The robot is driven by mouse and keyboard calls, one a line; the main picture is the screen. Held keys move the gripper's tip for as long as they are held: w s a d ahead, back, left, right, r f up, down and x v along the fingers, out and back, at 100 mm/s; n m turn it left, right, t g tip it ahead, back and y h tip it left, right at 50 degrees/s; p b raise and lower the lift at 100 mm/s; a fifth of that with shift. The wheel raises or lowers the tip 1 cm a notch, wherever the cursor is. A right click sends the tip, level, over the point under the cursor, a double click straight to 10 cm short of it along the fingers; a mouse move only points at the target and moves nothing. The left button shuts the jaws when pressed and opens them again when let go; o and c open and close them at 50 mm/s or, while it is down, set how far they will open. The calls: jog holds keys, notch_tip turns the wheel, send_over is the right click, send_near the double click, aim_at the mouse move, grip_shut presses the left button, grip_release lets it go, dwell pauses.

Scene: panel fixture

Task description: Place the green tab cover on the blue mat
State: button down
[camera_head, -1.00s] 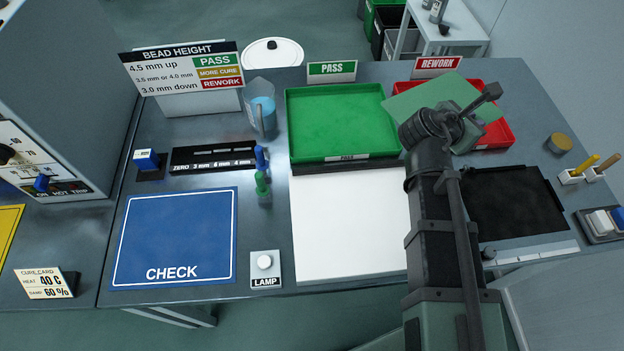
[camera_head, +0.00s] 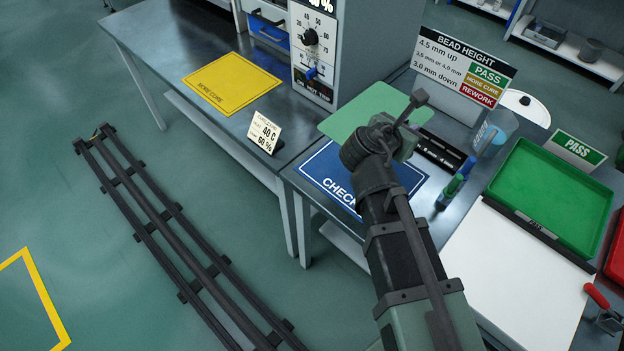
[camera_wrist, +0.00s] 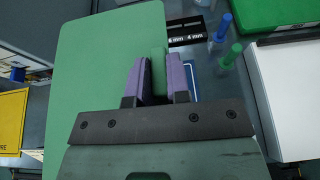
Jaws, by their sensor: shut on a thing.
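The green tab cover (camera_head: 350,121) is a thin flat light-green sheet with rounded corners. It is in the air above the far part of the blue mat (camera_head: 322,168), which is marked CHECK and partly hidden by the cover and my arm. In the wrist view, my gripper (camera_wrist: 158,78) has its two purple fingers shut on the cover's upright green tab. The sheet (camera_wrist: 98,65) spreads beyond the fingers, mostly to the left. Only a narrow strip of the mat (camera_wrist: 193,72) shows right of the fingers. The gap between cover and mat cannot be judged exactly.
A green and a blue marker-like tool (camera_head: 450,190) stand right of the mat, near a black gauge strip (camera_head: 440,152). The oven-like cabinet (camera_head: 345,40) stands behind. A white sheet (camera_head: 520,280) and green tray (camera_head: 555,195) lie right.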

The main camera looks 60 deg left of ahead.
jog(key=shift+s+a, duration=0.3)
jog(key=shift+s, duration=0.1)
jog(key=shift+f, duration=0.1)
notch_tip(320, 180, down, 20)
jog(key=b, duration=2)
jog(key=shift+w+f, duration=0.1)
jog(key=shift+f, duration=0.05)
jog(key=shift+r, duration=0.25)
jog(key=shift+f, duration=0.2)
jog(key=c, duration=1.1)
grip_release()
